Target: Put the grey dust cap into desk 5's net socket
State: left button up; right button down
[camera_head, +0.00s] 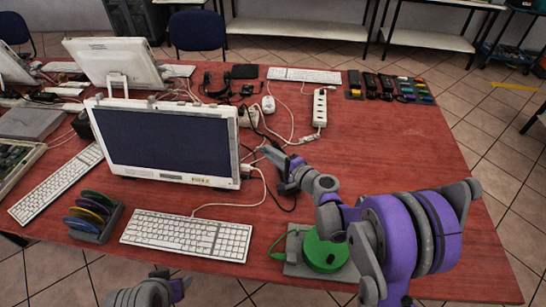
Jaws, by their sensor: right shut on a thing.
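A white all-in-one computer (165,140) stands on the red desk, with a small yellow label under its dark screen. White plugs (246,168) and cables sit at its right edge. I cannot make out which opening there is the net socket. My right gripper (264,154) reaches in from the right, and its tips are close beside that edge. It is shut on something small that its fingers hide. The grey dust cap cannot be made out. Part of my left arm (150,292) shows at the bottom edge, low and left of the keyboard, its fingers unclear.
A white keyboard (187,235), a rack of coloured discs (94,216) and a green reel (325,250) lie in front. Behind are a power strip (320,107), loose cables and a headset (214,84). The desk's right part (410,150) is clear.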

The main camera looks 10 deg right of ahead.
jog(key=a, duration=0.2)
jog(key=w+a, duration=0.1)
jog(key=a, duration=0.1)
jog(key=shift+w+a, duration=0.2)
dwell(0.9)
jog(key=shift+w+a, duration=0.2)
jog(key=shift+a, duration=0.3)
jog(key=shift+w+a, duration=0.15)
jog(key=shift+a, duration=0.35)
dwell(0.5)
jog(key=c, duration=0.7)
grip_release()
jog(key=shift+a, duration=0.1)
jog(key=shift+s, duration=0.1)
